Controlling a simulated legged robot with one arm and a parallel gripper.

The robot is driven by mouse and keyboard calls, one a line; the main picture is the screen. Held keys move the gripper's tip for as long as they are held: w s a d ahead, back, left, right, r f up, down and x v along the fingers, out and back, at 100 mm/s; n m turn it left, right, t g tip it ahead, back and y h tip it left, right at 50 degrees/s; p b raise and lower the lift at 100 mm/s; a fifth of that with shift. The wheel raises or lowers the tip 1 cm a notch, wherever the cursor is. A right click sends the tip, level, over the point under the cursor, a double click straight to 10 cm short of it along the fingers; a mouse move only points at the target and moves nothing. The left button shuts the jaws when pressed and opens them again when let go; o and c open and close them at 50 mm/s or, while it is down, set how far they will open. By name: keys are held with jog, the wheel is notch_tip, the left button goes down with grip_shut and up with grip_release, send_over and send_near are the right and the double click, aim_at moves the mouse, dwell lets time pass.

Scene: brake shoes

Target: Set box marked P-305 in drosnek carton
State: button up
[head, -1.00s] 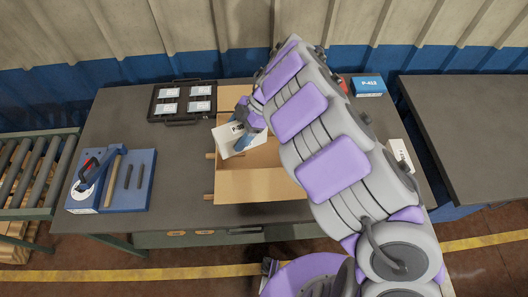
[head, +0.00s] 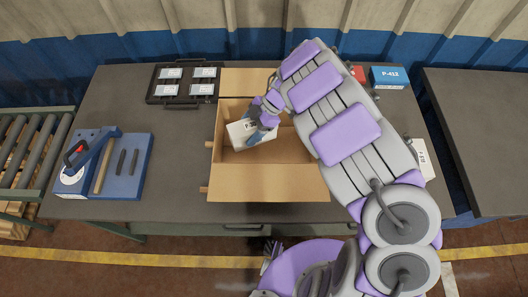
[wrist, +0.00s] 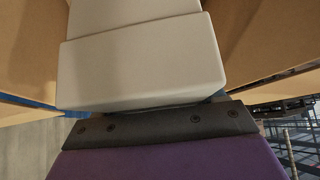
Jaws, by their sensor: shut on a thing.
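My gripper (head: 262,119) is shut on a white box (head: 240,133), held tilted at the mouth of an open cardboard carton (head: 268,183) in the head view. The box is over the carton's left part, and I cannot tell how deep it sits. In the wrist view the white box (wrist: 140,72) fills the middle, close against the dark gripper edge, with brown cardboard on both sides. No P-305 mark or carton name is readable.
A blue box marked P-413 (head: 388,77) stands at the back right. A white box (head: 420,158) lies at the right edge. A black case (head: 184,82) with several labelled pieces lies back left. A blue tool board (head: 122,183) is at the left. Table between is clear.

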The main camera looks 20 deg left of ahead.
jog(key=f, duration=0.3)
jog(key=f+b, duration=0.1)
jog(key=f, duration=0.2)
jog(key=shift+a, duration=0.2)
notch_tip(320, 180, down, 4)
jog(key=shift+d+f+b, duration=0.1)
jog(key=shift+b, duration=0.25)
jog(key=o, duration=1.5)
jog(key=shift+r, duration=0.2)
jog(key=p+v, duration=0.2)
jog(key=v, duration=0.9)
jog(key=shift+w+d+r, duration=0.2)
jog(key=shift+d+r, duration=0.05)
jog(key=shift+r, duration=0.1)
